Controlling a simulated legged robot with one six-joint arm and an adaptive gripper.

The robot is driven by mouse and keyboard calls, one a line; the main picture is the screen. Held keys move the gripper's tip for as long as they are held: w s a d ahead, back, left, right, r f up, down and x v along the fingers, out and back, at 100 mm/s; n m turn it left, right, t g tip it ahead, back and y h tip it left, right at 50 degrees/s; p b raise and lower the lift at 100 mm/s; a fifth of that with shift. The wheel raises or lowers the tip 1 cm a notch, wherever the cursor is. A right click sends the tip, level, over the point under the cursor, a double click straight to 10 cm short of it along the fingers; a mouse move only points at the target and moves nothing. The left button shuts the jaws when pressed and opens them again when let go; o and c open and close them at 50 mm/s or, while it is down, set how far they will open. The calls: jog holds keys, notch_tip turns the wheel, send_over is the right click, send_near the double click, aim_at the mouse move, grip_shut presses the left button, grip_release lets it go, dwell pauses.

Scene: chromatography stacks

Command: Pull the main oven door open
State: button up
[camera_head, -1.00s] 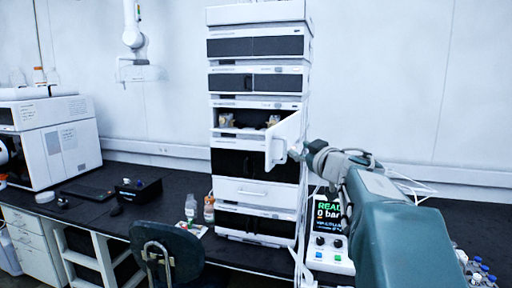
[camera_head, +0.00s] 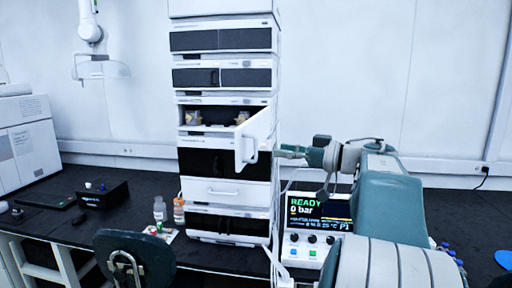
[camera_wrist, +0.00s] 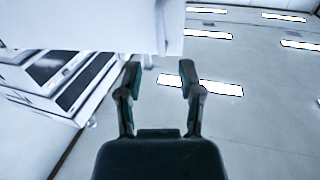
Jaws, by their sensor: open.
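The open oven bay (camera_head: 222,116) shows small tan and metallic fittings inside. My gripper (camera_head: 281,152) is just right of the door, at about handle height; whether it touches the door cannot be told. In the wrist view my gripper (camera_wrist: 160,72) has its two fingers spread with nothing between them. A white panel (camera_wrist: 95,25), apparently the door, fills the upper left of that view, close to the fingertips.
The tall stack (camera_head: 224,192) stands on the black bench. A controller with a lit "READY 0 bar" screen (camera_head: 318,213) stands right of it, below my arm. Bottles (camera_head: 160,209) stand left of the stack, and a chair (camera_head: 135,257) is in front. Tubing hangs by the stack's right side.

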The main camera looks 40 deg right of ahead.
aim_at(256, 157)
jog(key=shift+x, duration=3.7)
grip_shut()
